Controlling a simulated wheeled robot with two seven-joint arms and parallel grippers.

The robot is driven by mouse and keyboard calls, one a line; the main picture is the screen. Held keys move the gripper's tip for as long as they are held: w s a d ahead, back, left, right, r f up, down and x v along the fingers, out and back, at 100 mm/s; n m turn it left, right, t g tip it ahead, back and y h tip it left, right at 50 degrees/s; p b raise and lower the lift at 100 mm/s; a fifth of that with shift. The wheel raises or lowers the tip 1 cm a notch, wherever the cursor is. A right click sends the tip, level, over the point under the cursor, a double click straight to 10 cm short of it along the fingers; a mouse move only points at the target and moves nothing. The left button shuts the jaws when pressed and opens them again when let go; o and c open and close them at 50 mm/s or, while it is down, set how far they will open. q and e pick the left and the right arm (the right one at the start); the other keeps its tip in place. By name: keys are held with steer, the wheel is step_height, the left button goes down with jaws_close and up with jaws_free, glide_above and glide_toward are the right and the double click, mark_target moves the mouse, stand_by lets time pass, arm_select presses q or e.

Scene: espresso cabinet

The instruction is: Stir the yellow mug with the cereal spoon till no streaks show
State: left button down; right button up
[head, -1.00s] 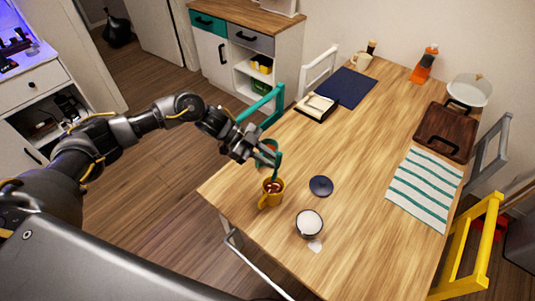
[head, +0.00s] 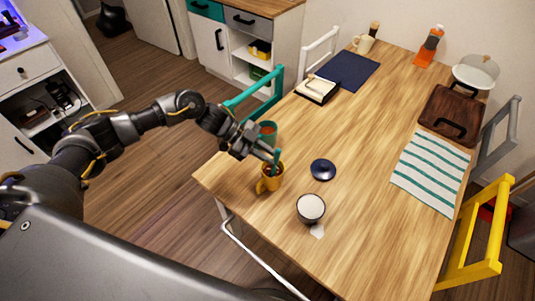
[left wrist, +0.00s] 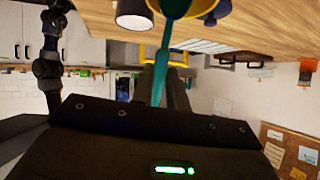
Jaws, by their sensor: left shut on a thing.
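The yellow mug (head: 267,184) stands upright near the table's front left edge, with brown content showing inside. The teal cereal spoon (head: 276,161) stands in the mug, its lower end inside; whether streaks show in the content is too small to tell. My left gripper (head: 268,154) is shut on the spoon's handle, just above the mug and apart from its rim. In the left wrist view the spoon (left wrist: 159,75) runs from the jaws to the yellow mug (left wrist: 213,9) at the top edge.
A striped cloth (head: 430,172) is farther right. The table's middle is clear.

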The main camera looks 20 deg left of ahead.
steer(key=shift+d+f+b, duration=0.15)
steer(key=shift+f+b, duration=1.25)
steer(key=shift+f, duration=0.3)
steer(key=shift+f, duration=0.15)
